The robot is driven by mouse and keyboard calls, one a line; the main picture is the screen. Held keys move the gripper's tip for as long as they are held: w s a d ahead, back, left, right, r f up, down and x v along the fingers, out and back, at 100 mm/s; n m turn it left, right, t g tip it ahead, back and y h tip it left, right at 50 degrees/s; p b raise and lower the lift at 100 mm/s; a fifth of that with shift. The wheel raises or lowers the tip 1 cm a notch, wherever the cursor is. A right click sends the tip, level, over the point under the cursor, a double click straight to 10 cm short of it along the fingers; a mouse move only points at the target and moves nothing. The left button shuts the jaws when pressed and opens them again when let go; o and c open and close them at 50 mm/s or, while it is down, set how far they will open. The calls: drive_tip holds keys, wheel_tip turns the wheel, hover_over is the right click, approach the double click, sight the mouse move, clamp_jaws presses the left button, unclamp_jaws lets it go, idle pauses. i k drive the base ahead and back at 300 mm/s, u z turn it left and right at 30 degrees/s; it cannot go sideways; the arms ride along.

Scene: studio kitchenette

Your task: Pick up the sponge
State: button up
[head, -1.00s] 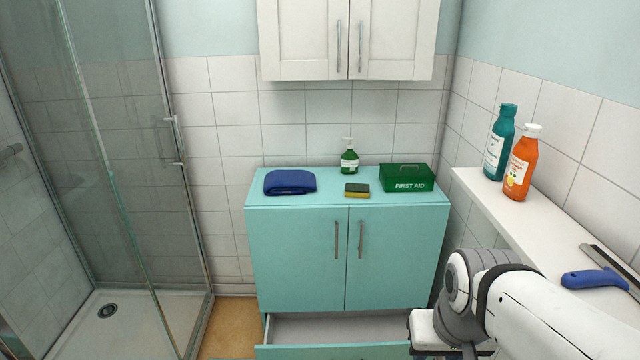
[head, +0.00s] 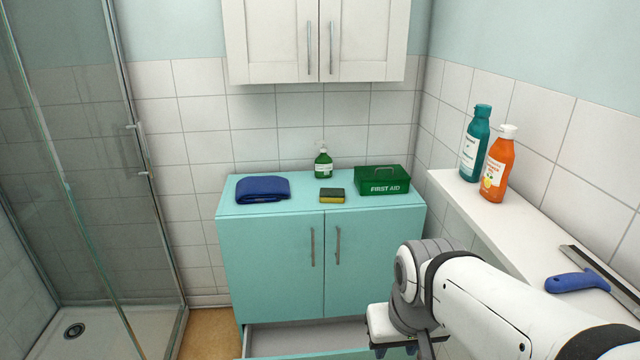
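The sponge (head: 332,196) is a small yellow block with a dark green top. It lies flat on the turquoise cabinet top (head: 300,204), near its front edge, between the folded blue towel and the green first aid box. My gripper (head: 394,349) is low in the picture, in front of the cabinet's right side. It is well below and to the right of the sponge and apart from it. Its fingertips are only partly visible at the lower edge, so I cannot tell whether it is open or shut.
A folded blue towel (head: 262,189), a green soap bottle (head: 323,163) and a first aid box (head: 383,180) stand around the sponge. The cabinet's lower drawer (head: 300,337) is open. A white ledge (head: 520,240) at right holds two bottles and a blue-handled squeegee (head: 577,282).

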sight(326, 195)
drive_tip(key=i, duration=1.55)
drive_tip(key=u, duration=0.05)
